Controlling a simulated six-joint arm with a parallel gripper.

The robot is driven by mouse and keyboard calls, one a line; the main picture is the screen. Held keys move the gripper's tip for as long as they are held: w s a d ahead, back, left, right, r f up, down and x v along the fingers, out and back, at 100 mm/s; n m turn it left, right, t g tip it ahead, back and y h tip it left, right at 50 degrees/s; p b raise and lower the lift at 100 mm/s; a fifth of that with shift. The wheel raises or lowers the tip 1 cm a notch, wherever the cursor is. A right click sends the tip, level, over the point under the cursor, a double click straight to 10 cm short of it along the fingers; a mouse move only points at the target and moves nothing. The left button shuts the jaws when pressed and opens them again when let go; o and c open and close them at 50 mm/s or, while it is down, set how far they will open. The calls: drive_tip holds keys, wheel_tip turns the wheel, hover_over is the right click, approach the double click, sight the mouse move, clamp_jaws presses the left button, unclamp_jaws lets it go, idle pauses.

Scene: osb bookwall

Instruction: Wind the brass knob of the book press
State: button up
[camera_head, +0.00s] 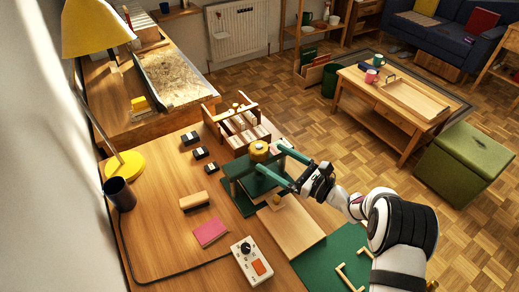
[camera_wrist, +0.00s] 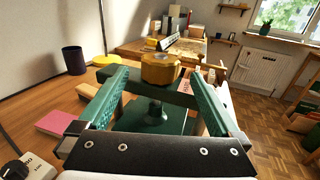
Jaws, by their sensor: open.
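The book press (camera_head: 251,185) is dark green and stands on the desk, with a faceted brass knob (camera_head: 259,149) on top. In the wrist view the brass knob (camera_wrist: 161,69) sits above the green crossbar, with the press's screw and plate (camera_wrist: 153,122) below it. My gripper (camera_head: 274,165) is open and empty, its green fingers pointing at the press from the right. In the wrist view my gripper (camera_wrist: 159,82) has a finger on each side of the knob's line. The knob shows between and just beyond the fingertips; I see no contact.
A pale wooden board (camera_head: 291,229) lies in front of the press. A wooden rack (camera_head: 238,128) stands close behind it. A control box (camera_head: 251,261), a pink book (camera_head: 210,232) and a wooden block (camera_head: 194,201) lie to the left. The desk between them is clear.

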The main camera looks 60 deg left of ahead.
sight(260, 150)
drive_tip(key=x, duration=0.6)
drive_tip(key=c, duration=1.4)
drive_tip(key=shift+o, duration=0.2)
drive_tip(key=n+g+h, duration=0.1)
drive_tip(key=n+g, duration=0.1)
drive_tip(key=n+g+h, duration=0.1)
drive_tip(key=n+g, duration=0.1)
drive_tip(key=g, duration=0.1)
drive_tip(key=shift+w+a+g+h, duration=0.1)
drive_tip(key=shift+w+g+h, duration=0.05)
drive_tip(key=shift+g+h, duration=0.2)
drive_tip(key=shift+r, duration=0.1)
drive_tip(key=shift+n+g+h, duration=0.25)
drive_tip(key=shift+n+h, duration=0.05)
drive_tip(key=shift+h, duration=0.15)
drive_tip(key=o, duration=1.4)
drive_tip(key=shift+c, duration=0.2)
drive_tip(key=v, duration=0.7)
drive_tip(key=shift+d, duration=0.35)
